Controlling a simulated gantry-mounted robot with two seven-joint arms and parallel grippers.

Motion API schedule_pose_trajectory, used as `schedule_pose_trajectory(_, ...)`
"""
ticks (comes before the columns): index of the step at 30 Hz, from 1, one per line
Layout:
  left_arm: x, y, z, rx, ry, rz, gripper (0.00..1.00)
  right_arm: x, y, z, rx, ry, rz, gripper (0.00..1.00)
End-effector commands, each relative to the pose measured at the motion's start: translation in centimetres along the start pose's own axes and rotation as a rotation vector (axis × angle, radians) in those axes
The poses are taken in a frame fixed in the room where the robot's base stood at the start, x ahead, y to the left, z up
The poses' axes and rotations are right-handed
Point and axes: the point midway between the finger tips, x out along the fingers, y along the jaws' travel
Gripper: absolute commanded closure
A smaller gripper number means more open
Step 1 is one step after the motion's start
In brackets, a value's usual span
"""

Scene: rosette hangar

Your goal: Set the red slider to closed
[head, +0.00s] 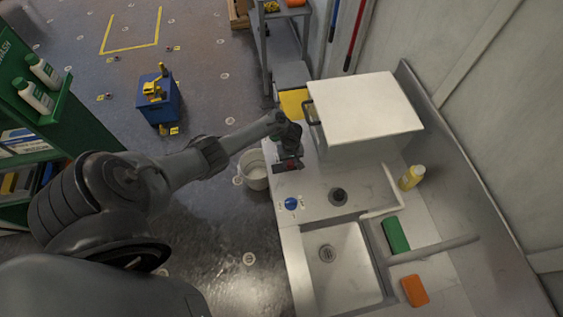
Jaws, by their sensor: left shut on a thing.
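The red slider (290,166) sits at the left edge of the steel sink counter, in front of the white box. My left gripper (289,156) is over it, pointing down, and is shut on it. The gripper and wrist hide part of the slider and its track. I cannot read the slider's markings. My right gripper does not show.
A blue knob (291,203) is on the counter close to the slider. The white box (367,108) with a dark handle stands just behind. A bucket (254,171) is on the floor beside the counter. A sink basin (341,279), green sponge (396,234) and yellow bottle (411,178) are further right.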

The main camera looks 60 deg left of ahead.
Motion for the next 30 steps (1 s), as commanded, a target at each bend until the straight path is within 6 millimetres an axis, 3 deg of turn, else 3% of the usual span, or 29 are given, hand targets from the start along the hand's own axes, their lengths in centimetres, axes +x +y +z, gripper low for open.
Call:
schedule_pose_trajectory(4, 0.02, 1.67, 0.06, -0.001, -0.001, 0.001, 1.0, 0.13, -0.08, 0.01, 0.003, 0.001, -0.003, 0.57)
schedule_pose_trajectory(13, 0.06, 1.84, 0.07, -0.001, -0.001, 0.002, 1.0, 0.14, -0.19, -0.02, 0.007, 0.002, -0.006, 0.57)
schedule_pose_trajectory(14, 0.07, 1.84, 0.07, -0.001, -0.001, 0.002, 0.62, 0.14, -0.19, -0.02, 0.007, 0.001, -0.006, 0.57)
schedule_pose_trajectory(18, 0.05, 1.82, 0.06, -0.001, 0.0, 0.001, 0.4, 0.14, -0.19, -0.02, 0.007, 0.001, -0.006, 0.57)
schedule_pose_trajectory(30, -0.62, 1.82, 0.03, 0.001, -0.001, 0.002, 0.38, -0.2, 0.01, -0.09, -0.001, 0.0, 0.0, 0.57)
